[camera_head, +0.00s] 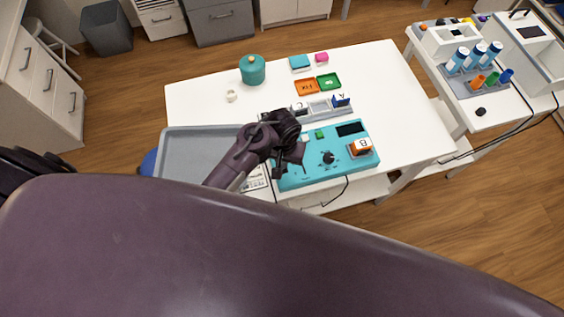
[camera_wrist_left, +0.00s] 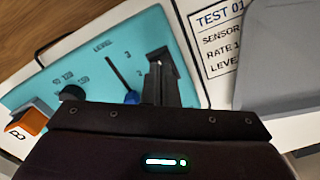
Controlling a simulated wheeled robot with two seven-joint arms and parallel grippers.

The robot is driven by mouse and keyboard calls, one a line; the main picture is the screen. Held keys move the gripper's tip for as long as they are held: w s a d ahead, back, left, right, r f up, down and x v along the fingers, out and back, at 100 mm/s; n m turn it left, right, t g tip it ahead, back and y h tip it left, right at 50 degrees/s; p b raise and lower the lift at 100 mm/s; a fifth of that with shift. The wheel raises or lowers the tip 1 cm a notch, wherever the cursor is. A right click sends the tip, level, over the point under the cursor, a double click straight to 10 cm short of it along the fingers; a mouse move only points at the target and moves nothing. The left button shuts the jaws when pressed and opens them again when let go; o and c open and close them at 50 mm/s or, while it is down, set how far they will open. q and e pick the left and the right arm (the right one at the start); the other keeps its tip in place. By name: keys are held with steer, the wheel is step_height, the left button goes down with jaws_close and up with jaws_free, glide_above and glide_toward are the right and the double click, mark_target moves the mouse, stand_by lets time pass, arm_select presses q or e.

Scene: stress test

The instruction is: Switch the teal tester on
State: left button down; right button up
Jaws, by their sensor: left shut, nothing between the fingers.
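The teal tester (camera_head: 313,172) lies on the white table, with a dark display (camera_head: 350,128), a green button (camera_head: 319,134) and a black knob (camera_head: 328,157). My left gripper (camera_head: 298,154) is over its left end, shut and empty. In the left wrist view the shut fingers (camera_wrist_left: 158,72) are above the teal panel (camera_wrist_left: 105,62), right of the "LEVEL" print. A small blue part (camera_wrist_left: 131,97) is just left of them; I cannot tell whether they touch the panel. The knob (camera_wrist_left: 72,92) also shows there. My right gripper is not in view.
An orange block marked B (camera_head: 361,147) sits at the tester's right end. A grey tray (camera_head: 180,131) and a printed card (camera_wrist_left: 216,40) are left of it. Behind are a grey holder (camera_head: 319,108), orange (camera_head: 306,87) and green (camera_head: 329,81) trays, and a teal jar (camera_head: 252,72).

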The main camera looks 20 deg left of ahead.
arm_select(q)
steer(key=shift+f+b, duration=0.5)
steer(key=shift+f, duration=0.5)
stand_by(0.4)
steer(key=shift+s, duration=0.1)
steer(key=r+p, duration=0.2)
steer(key=shift+w+r+p, duration=0.2)
steer(key=shift+p, duration=0.1)
steer(key=shift+s+r, duration=0.1)
steer(key=shift+r, duration=2.2)
